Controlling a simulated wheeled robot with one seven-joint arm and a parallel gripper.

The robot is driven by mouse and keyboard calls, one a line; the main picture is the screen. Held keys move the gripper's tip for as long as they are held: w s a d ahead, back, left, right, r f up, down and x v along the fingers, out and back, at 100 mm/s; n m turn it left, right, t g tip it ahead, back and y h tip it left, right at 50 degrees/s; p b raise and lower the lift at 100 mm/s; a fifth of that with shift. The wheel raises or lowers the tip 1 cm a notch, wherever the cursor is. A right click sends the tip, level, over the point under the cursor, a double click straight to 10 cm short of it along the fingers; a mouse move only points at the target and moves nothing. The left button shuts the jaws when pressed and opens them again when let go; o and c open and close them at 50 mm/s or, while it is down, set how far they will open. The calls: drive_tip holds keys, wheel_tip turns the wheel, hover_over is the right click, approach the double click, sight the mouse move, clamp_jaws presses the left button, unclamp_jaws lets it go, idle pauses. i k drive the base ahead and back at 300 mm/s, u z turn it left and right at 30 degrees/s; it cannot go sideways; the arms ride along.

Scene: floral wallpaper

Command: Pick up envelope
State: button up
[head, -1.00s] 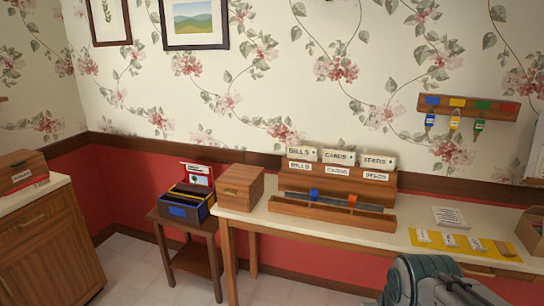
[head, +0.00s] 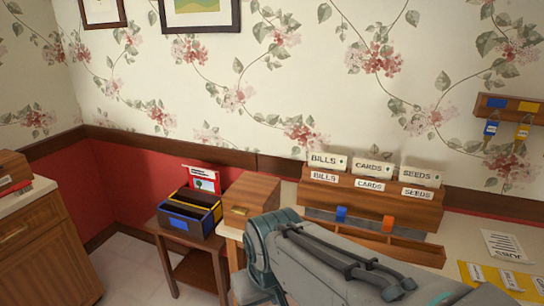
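No item is clearly recognisable as an envelope. A red-edged card or packet with a tree picture (head: 203,179) stands upright at the back of a dark open box (head: 190,231) with yellow-edged dividers and a blue label. White cards (head: 373,168) marked BILLS, CARDS and SEEDS stand in a wooden sorter (head: 315,194) on the long table. A printed white sheet (head: 503,247) lies on the table at right. My arm reaches in from the lower right, in front of the table. My gripper's fingers do not show, being below the frame or hidden by the arm.
The dark box rests on a small low table (head: 196,268). A closed wooden box (head: 251,196) sits at the long table's left end. A yellow mat (head: 475,273) with white tags lies at right. A cabinet (head: 45,250) stands at left, with open floor between.

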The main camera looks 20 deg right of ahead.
sight(322, 161)
drive_tip(key=z, duration=0.3)
drive_tip(key=i, duration=1.15)
drive_tip(key=z, duration=0.7)
